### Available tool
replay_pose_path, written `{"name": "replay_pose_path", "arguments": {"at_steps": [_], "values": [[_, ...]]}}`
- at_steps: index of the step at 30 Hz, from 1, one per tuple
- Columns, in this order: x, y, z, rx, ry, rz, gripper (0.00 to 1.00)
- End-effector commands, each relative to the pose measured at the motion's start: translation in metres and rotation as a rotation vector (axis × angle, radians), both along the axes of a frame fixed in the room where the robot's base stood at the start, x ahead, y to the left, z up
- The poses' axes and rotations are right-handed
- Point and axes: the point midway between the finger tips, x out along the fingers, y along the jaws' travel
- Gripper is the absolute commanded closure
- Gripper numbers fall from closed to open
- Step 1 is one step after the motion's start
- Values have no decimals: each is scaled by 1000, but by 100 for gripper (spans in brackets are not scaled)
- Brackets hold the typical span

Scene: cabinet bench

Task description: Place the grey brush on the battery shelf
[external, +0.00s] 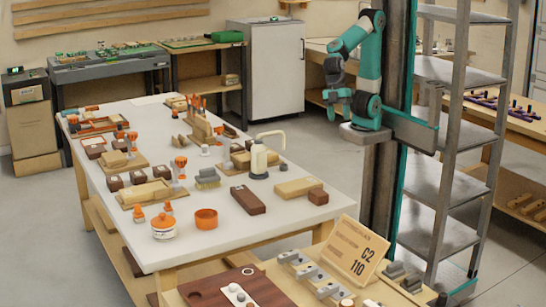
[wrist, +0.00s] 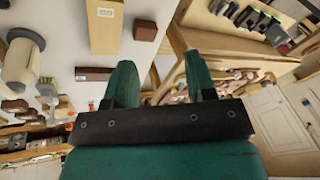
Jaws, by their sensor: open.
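A grey brush (external: 207,178) with bristles lies on the white table, near its middle. What looks like the same brush is at the left of the wrist view (wrist: 47,90). My gripper (external: 335,85) is raised beyond the table's right side, well apart from the brush. In the wrist view my gripper (wrist: 160,78) has its two green fingers spread, with nothing between them. I cannot tell for sure which surface is the battery shelf; dark block-like items with green parts (wrist: 268,26) stand on a wooden surface at the wrist view's upper right.
A cream dispenser (external: 259,159) stands right of the brush, with a dark brown block (external: 248,200) in front. Orange-handled tools and wooden blocks crowd the table's left. The front right of the white table (external: 275,222) is clear. A grey metal rack (external: 440,195) stands at right.

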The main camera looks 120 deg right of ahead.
Motion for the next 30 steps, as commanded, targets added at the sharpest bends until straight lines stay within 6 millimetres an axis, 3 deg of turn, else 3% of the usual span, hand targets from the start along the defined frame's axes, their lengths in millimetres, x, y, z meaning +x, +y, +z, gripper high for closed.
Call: {"name": "replay_pose_path", "arguments": {"at_steps": [1, 3, 6, 20, 23, 25, 28, 30], "values": [[-29, 5, -4, 10, 13, 40, 50], [-56, 8, -8, 21, 31, 80, 50], [-75, 10, -12, 31, 45, 110, 32], [-74, 10, -14, 29, 38, 114, 32], [-43, 8, -22, 12, -32, 128, 32], [0, 1, -33, -30, -139, 157, 32], [84, -23, -56, -180, -350, 238, 32], [145, -49, -72, -354, -498, 333, 32]]}}
